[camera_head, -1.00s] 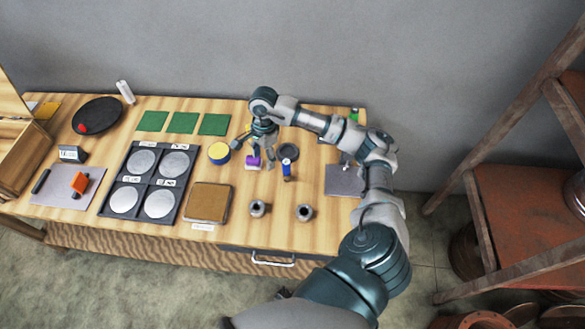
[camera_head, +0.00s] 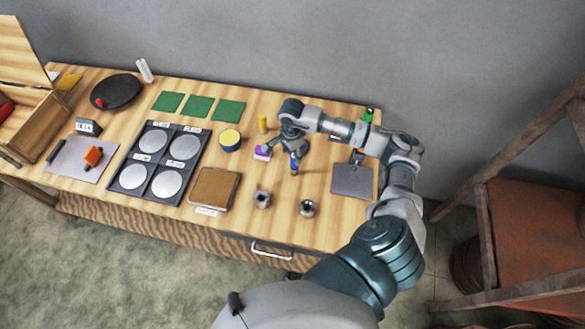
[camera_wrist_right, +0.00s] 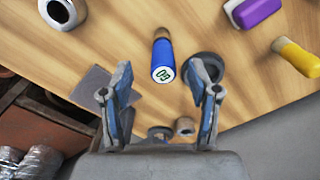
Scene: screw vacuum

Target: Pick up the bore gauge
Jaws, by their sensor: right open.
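The bore gauge (camera_head: 294,163) is a blue cylinder on the wooden table, partly hidden behind my right gripper in the head view. In the right wrist view the bore gauge (camera_wrist_right: 162,55) shows a white end face with dark green marks and a brown far end. My right gripper (camera_head: 287,150) is over it, fingers pointing down. In the right wrist view my right gripper (camera_wrist_right: 163,88) is open and empty, with the gauge ahead of the gap between its fingers. Whether they touch it cannot be told. My left gripper is not in view.
A purple-and-white block (camera_head: 262,152) and a yellow cylinder (camera_head: 262,124) stand close by to the left. A dark ring (camera_wrist_right: 205,66) lies beside the gauge. Two metal rings (camera_head: 262,199) (camera_head: 307,208) stand nearer the front edge. A grey plate (camera_head: 352,180) lies right.

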